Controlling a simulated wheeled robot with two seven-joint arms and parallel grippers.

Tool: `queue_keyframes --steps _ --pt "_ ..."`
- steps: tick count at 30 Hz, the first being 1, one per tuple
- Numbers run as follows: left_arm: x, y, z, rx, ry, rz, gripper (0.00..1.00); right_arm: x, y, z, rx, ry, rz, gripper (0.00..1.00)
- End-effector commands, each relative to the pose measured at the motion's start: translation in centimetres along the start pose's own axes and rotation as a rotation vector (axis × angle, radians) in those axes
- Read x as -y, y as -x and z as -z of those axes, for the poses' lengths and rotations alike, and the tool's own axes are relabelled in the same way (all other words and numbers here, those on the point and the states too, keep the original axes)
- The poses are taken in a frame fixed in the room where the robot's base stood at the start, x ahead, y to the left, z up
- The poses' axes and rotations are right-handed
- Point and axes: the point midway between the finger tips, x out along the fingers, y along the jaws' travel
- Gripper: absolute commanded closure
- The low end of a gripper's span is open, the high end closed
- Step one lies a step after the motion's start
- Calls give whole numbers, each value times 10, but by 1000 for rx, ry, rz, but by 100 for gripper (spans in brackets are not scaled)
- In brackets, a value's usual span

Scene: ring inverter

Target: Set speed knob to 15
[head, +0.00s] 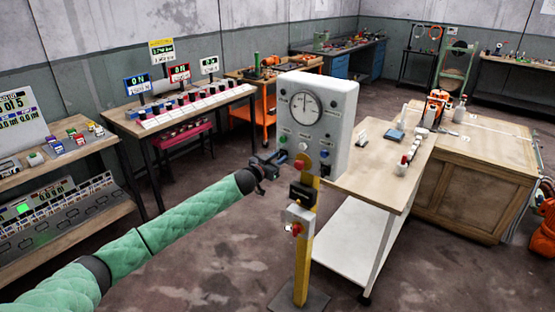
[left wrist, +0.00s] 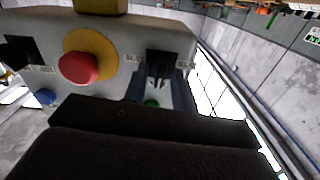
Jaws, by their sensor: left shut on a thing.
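The control box (head: 335,120) is a light grey panel on a yellow post with a round dial (head: 306,106) near its top. My left gripper (head: 274,158) is at the box's lower left and shut on a black knob (left wrist: 162,66), beside the red button. The left wrist view looks upside down; there my left gripper's fingers (left wrist: 162,88) stand on both sides of this knob. A partly hidden label starting "SL" is beside it. The red button (left wrist: 78,68) sits on a yellow disc. A second black knob (left wrist: 18,50) is at the other side. The dial's reading is too small to tell.
Below the box, the yellow post (head: 303,255) carries a black box and a grey box with a red button (head: 297,229). A wooden-topped bench (head: 365,185) stands close on the right. A table with several switches (head: 195,105) is at the left back. Floor in front is clear.

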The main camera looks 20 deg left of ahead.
Motion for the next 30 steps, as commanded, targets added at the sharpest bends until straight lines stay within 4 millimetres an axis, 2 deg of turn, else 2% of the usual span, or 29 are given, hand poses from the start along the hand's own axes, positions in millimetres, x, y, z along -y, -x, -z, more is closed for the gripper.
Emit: queue_keyframes --steps 15,30 --pt "-1 0 1 -1 -450 1 96 3 5 4 -4 -2 3 64" --pt "-2 0 0 -1 -927 1 96 7 6 -5 13 -4 8 64"
